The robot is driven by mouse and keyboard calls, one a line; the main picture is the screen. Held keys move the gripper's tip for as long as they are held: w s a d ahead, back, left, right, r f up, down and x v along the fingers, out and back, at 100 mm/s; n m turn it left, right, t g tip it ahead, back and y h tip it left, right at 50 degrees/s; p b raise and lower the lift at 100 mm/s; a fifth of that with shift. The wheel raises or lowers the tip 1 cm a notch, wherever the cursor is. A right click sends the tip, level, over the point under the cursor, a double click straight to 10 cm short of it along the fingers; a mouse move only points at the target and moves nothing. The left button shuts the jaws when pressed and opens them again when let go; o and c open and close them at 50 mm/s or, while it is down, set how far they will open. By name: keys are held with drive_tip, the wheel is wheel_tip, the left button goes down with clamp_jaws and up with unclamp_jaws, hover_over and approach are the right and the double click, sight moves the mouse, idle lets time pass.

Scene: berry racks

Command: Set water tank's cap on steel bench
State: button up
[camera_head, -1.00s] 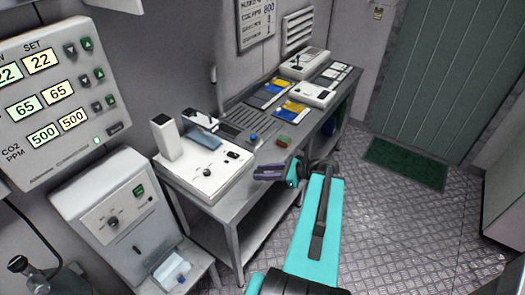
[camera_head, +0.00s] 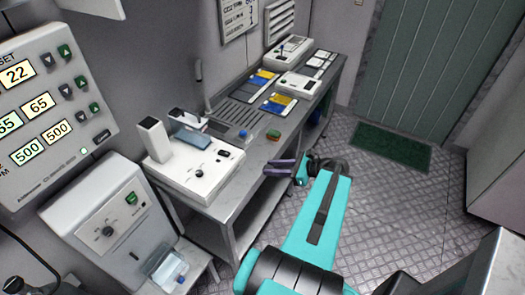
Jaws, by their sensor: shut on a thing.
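The steel bench (camera_head: 222,200) stands along the back wall, its grey top partly covered with equipment. My gripper (camera_head: 277,168), with dark purple jaws on a turquoise arm, is beside the bench's front edge in the picture, near the middle. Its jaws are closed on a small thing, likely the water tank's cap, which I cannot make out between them. A small blue piece (camera_head: 243,134) and a green and red block (camera_head: 273,135) sit on the bench top behind the gripper. I cannot identify the water tank for sure.
A white instrument (camera_head: 195,170) fills the bench's near end. Drain slots, blue and yellow cards (camera_head: 278,104) and white devices (camera_head: 298,84) occupy the rest. Bare top shows along the front edge. A dispenser (camera_head: 110,230) stands at left. Patterned floor is free at right.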

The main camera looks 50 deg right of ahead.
drive_tip(key=shift+w+f, duration=0.1)
drive_tip(key=shift+f, duration=0.05)
drive_tip(key=w+b, duration=0.1)
drive_tip(key=b, duration=0.2)
drive_tip(key=shift+d+f, duration=0.15)
drive_tip(key=shift+d, duration=0.2)
drive_tip(key=w+d+b, duration=0.1)
drive_tip(key=b, duration=0.3)
drive_tip(key=w+d+b, duration=0.1)
drive_tip(key=b, duration=0.4)
drive_tip(key=shift+w+f, duration=0.1)
drive_tip(key=shift+w, duration=0.3)
drive_tip(key=shift+w+d+b, duration=0.15)
drive_tip(key=shift+b, duration=0.3)
drive_tip(key=shift+w+d+f+p, duration=0.1)
drive_tip(key=shift+w+d+p, duration=0.35)
drive_tip(key=shift+w+d, duration=0.7)
drive_tip(key=shift+w+d+f+p, duration=0.1)
drive_tip(key=shift+w+d+p, duration=0.35)
drive_tip(key=shift+w+d, duration=0.65)
drive_tip(key=shift+w+d+f+p, duration=0.1)
drive_tip(key=shift+w+d+p, duration=0.5)
drive_tip(key=shift+w, duration=1)
drive_tip(key=shift+d, duration=0.15)
